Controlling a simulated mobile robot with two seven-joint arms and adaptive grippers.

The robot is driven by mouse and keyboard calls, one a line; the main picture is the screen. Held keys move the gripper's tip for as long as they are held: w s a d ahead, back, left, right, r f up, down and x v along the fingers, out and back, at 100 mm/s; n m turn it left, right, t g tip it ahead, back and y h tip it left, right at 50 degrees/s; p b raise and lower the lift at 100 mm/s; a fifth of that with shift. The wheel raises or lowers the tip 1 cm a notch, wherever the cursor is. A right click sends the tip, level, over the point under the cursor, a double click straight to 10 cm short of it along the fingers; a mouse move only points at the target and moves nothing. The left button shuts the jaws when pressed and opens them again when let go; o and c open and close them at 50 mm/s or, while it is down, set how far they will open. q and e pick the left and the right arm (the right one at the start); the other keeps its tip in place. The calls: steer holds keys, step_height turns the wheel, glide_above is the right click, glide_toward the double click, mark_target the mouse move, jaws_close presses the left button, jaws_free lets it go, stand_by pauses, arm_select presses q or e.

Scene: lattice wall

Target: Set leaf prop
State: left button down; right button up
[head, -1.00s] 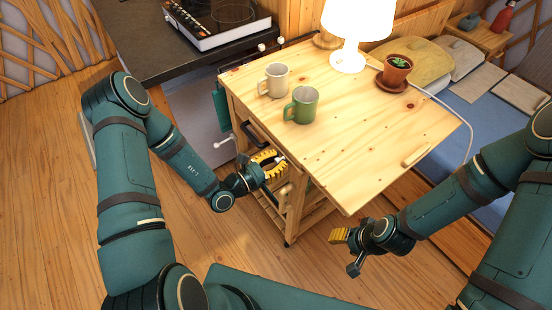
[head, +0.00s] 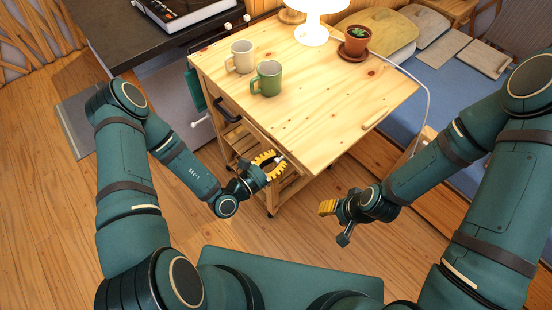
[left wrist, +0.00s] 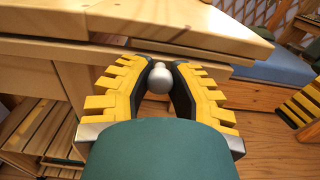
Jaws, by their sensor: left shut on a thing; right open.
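The wooden cart's tabletop (head: 320,95) with its leaf (head: 365,130) looks roughly level in the head view. My left gripper (head: 272,162) is below the tabletop's near edge. Its yellow fingers are shut on a small grey ball knob (left wrist: 159,78), seen in the left wrist view just under the wooden edge (left wrist: 185,50). I take the knob to be on the leaf prop; the prop's arm is hidden behind the fingers and my wrist. My right gripper (head: 335,222) is open and empty, apart from the cart, below right of the leaf.
A blue bed (head: 440,85) lies beyond the leaf. The wooden floor (head: 60,200) at left is clear.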

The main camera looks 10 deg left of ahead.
arm_select(q)
steer(key=shift+s+d, duration=0.2)
steer(key=c, duration=0.8)
jaws_free()
steer(key=shift+s+a, duration=0.15)
steer(key=shift+a, duration=0.05)
steer(key=v, duration=1.1)
steer(key=shift+s+a, duration=0.15)
steer(key=shift+s, duration=0.05)
